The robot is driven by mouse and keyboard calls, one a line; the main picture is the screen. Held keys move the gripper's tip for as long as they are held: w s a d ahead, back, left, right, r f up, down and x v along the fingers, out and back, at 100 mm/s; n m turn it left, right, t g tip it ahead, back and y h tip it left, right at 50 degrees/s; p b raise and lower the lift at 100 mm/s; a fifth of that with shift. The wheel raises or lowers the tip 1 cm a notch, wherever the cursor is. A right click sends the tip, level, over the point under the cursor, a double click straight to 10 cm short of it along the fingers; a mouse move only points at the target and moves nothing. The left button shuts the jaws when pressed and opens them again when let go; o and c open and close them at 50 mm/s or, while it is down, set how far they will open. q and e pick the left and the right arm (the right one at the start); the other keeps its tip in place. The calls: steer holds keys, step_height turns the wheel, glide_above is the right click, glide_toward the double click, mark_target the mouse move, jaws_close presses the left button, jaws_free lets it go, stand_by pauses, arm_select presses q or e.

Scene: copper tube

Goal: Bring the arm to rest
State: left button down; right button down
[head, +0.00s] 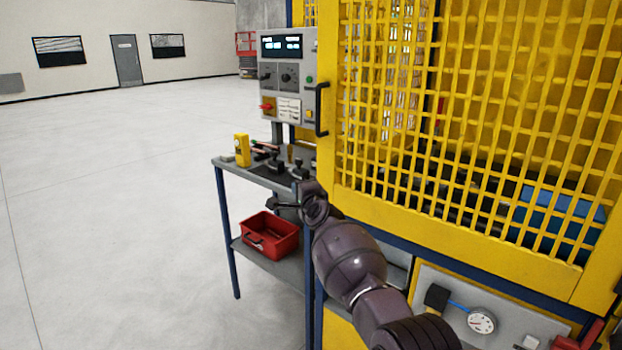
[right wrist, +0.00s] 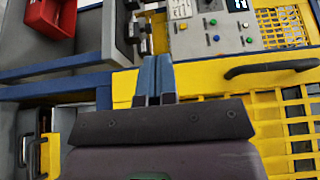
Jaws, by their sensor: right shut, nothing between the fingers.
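My right arm comes in from the lower right of the head view and reaches toward the workbench beside the yellow cage. Its gripper (head: 311,198) is near the bench's right end, in front of the cage post. In the right wrist view the gripper fingers (right wrist: 156,78) lie together, shut and empty, over the yellow frame. They point toward the control panel (right wrist: 210,28). My left gripper is not in view.
The yellow mesh cage (head: 480,100) fills the right, with a black handle (head: 321,110) on its edge. The control panel (head: 287,80) stands above the workbench (head: 262,181). A red bin (head: 268,236) sits on the lower shelf. A gauge (head: 481,321) is lower right. The floor at left is clear.

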step_height(320, 180, up, 8)
steer(key=s+n+t, duration=0.1)
steer(key=s+n, duration=0.1)
steer(key=n, duration=0.5)
steer(key=s+d+f+n+g+h, duration=0.15)
steer(key=s+d+f+n, duration=0.25)
steer(key=s+d+f, duration=0.7)
steer(key=s+d+f+n+h, duration=0.2)
steer(key=s+d+f+n, duration=0.3)
steer(key=s+f, duration=0.55)
steer(key=s+d+f+g, duration=0.1)
steer(key=s+d+f, duration=0.2)
steer(key=s+f, duration=0.3)
steer(key=s+d+f+g+h, duration=0.1)
steer(key=s+f, duration=0.5)
steer(key=s, duration=1)
steer(key=s+d+f+g+h, duration=0.1)
steer(key=s+d+f+g, duration=0.2)
steer(key=s, duration=0.8)
step_height(320, 180, down, 3)
steer(key=shift+s+d+r+m, duration=0.1)
steer(key=shift+s+d+m, duration=0.2)
steer(key=shift+d, duration=0.65)
steer(key=shift+g, duration=0.25)
